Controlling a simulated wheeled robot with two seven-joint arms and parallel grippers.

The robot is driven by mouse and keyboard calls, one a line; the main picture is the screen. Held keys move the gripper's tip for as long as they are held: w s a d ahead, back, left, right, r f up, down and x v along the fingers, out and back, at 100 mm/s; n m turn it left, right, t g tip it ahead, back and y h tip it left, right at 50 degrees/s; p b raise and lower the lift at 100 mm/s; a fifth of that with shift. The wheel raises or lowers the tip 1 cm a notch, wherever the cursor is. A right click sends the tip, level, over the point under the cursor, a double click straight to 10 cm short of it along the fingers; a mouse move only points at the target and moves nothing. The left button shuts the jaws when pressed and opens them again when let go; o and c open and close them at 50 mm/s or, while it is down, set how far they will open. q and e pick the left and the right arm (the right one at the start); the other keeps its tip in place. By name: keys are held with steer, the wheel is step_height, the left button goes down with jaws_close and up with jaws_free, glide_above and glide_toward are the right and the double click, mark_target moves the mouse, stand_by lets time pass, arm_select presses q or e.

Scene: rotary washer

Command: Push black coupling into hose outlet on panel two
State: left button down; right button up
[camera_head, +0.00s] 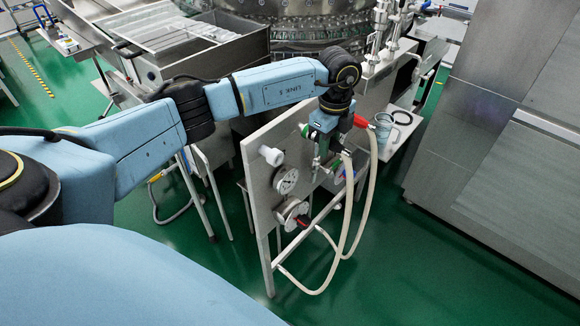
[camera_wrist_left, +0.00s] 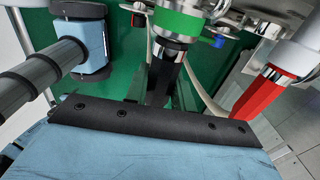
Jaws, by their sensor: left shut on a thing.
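My left gripper (camera_head: 337,128) is at the top of the upright metal panel (camera_head: 262,190), and its wrist hangs over the hose fittings. In the left wrist view the black coupling (camera_wrist_left: 167,72) is a dark six-sided piece. It lies in line with a metal outlet with a green collar (camera_wrist_left: 178,22) and seems to meet its metal end; whether it is fully seated I cannot tell. The gripper is shut on the coupling; its fingertips are largely hidden. My right gripper is not in view.
A red coupling (camera_head: 361,122) is close beside my gripper; it also shows in the left wrist view (camera_wrist_left: 262,93). Pale hoses (camera_head: 363,215) loop down in front of the panel. Gauges (camera_head: 286,180) and a white knob (camera_head: 271,155) are on the panel. A steel cabinet (camera_head: 500,150) stands at right.

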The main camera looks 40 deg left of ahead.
arm_select(q)
steer(key=c, duration=1.1)
jaws_free()
steer(key=shift+a, duration=0.1)
step_height(320, 180, up, 13)
steer(key=shift+r, duration=0.2)
